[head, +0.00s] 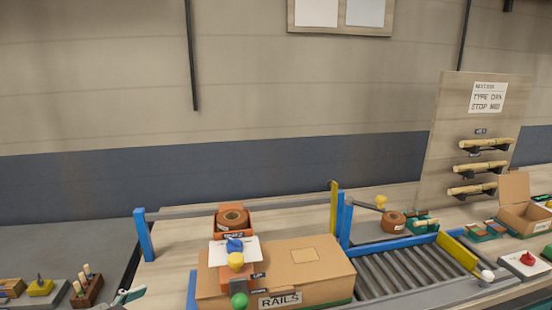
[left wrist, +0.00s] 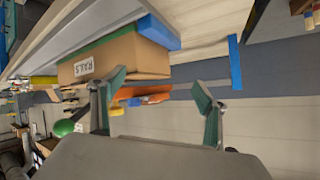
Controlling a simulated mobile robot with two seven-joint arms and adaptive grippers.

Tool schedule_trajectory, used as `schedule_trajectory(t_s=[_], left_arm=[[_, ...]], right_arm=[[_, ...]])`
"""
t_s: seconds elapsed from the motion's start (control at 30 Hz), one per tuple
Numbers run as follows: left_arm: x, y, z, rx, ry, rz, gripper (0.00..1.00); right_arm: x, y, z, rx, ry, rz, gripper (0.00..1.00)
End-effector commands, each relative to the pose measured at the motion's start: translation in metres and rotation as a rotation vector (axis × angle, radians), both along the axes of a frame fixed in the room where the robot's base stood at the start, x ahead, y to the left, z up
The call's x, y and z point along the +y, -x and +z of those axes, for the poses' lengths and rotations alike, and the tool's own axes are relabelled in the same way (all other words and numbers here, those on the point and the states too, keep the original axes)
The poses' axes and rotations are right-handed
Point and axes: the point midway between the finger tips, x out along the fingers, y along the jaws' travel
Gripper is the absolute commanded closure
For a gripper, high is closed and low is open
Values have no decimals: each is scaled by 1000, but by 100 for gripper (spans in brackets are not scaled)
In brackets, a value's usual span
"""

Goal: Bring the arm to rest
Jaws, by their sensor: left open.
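My left gripper (head: 128,297) shows only as a fingertip with a green pad at the bottom edge of the head view, left of the cardboard box marked RAILS (head: 300,265). In the left wrist view the two fingers of my left gripper (left wrist: 158,88) stand wide apart with nothing between them. The picture there is tilted, and the RAILS box (left wrist: 120,58) shows beyond the fingers, apart from them. My right gripper is in neither view.
Orange bins, one with a brown roll (head: 232,218), stand by the box. A blue-posted rail (head: 145,235) runs behind. A roller conveyor (head: 400,268) lies right. A wooden block with upright pegs (head: 87,288) stands left, near my left gripper.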

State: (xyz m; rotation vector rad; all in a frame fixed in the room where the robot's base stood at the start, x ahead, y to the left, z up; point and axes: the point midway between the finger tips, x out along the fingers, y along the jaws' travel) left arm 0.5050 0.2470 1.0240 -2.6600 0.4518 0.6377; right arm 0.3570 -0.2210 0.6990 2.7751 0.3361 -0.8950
Motion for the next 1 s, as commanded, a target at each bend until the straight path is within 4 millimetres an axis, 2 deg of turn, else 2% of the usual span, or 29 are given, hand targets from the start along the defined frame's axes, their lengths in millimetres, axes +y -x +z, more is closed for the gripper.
schedule_trajectory(t_s=[0.03, 0.1, 0.2, 0.4, 0.57, 0.77, 1.0], left_arm=[[9, 12, -26, 32, -48, 37, 26], [27, 29, -56, 73, -143, 87, 26], [53, 57, -92, 140, -274, 146, 26], [93, 116, -141, 288, -489, 216, 26], [118, 165, -166, 409, -634, 245, 26], [87, 149, -205, 357, -517, 194, 26], [38, 140, -261, 289, -301, 144, 26]], right_arm=[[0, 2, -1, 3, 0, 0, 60], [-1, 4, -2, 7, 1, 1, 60], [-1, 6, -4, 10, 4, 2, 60], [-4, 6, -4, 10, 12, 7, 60], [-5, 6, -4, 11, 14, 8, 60], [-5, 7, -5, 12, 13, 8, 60], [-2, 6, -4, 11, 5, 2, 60]])
